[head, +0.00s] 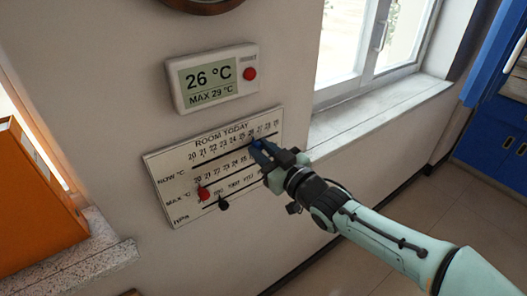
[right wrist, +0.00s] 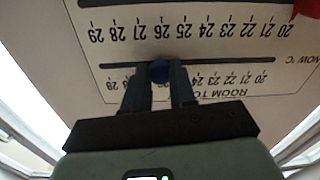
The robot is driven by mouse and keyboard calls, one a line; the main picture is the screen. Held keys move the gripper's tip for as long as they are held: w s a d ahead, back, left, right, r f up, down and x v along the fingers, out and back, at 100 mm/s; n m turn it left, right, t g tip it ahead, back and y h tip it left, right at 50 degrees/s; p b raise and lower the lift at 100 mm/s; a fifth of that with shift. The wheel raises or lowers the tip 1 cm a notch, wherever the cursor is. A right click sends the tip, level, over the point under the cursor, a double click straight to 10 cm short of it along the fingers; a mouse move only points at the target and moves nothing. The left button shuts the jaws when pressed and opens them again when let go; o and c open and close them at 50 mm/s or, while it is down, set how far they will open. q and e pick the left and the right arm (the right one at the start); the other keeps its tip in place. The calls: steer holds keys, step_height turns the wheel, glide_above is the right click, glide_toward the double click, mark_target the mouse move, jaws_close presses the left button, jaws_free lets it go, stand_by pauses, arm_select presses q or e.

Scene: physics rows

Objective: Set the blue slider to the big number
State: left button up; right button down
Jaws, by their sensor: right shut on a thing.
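The white "ROOM TODAY" board (head: 163,166) hangs on the wall with slots and number scales. The blue slider (head: 257,145) sits on the top "NOW °C" slot, around 26; it also shows in the right wrist view (right wrist: 159,70). My right gripper (head: 263,152) is shut on the blue slider, its fingers on either side and hiding the nearest numbers. The display (head: 214,77) above reads 26 °C large and MAX 29 °C small below. My left gripper is not in view.
A red slider (head: 204,193) stands at the low end of the "MAX °C" slot. A black slider (head: 223,204) is on the hPa slot. The display has a red button (head: 249,74). A window sill (head: 375,112) lies right of the board, an orange binder (head: 35,195) left.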

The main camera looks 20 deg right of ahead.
steer(key=shift+a, duration=0.15)
steer(key=c, duration=0.9)
jaws_free()
steer(key=shift+s, duration=0.1)
steer(key=shift+s, duration=0.1)
steer(key=v, duration=1.3)
steer(key=shift+p, duration=0.45)
steer(key=shift+f, duration=0.1)
